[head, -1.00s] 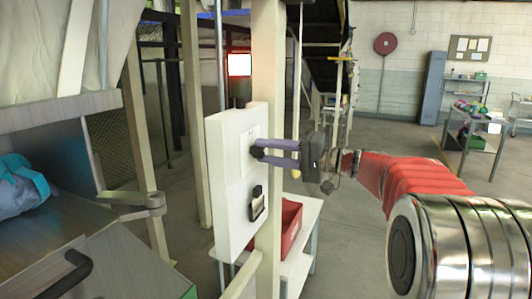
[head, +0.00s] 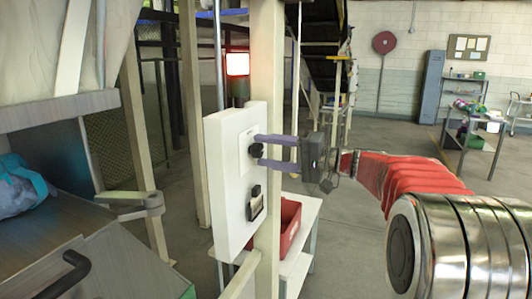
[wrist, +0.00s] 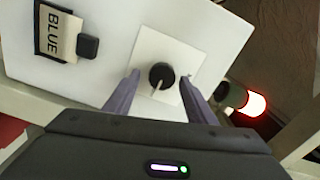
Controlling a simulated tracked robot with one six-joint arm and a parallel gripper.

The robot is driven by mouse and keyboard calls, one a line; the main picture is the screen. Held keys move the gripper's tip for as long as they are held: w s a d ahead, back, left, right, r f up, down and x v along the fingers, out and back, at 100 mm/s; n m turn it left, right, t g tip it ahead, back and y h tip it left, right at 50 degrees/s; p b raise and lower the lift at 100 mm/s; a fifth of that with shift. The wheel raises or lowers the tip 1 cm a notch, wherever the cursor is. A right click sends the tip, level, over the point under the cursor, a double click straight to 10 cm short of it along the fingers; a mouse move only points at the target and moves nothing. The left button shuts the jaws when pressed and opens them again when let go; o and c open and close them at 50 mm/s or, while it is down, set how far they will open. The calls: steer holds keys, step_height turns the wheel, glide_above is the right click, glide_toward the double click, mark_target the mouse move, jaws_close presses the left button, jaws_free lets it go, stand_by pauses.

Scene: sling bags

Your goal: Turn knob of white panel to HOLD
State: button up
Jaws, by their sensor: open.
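The white panel (head: 226,180) is fixed to a cream post. Its black round knob (head: 256,150) sits on a pale square plate, and it also shows in the wrist view (wrist: 161,75) with a light pointer mark towards the lower left of that picture. No HOLD lettering can be read in these frames. My gripper (head: 258,151) is open, its two purple fingers pointing at the panel. In the wrist view the fingertips (wrist: 160,76) stand on either side of the knob with gaps; I cannot tell how deep they reach around it.
A black switch with a card reading BLUE (wrist: 59,34) is on the same panel. A lit red-white lamp (head: 237,65) stands above the panel. A red bin (head: 290,222) on a white bench (head: 300,262) is behind the post. A grey metal cabinet (head: 75,265) is at left.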

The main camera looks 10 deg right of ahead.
steer(key=v, duration=1.3)
steer(key=shift+s+d, duration=0.25)
steer(key=shift+d, duration=0.1)
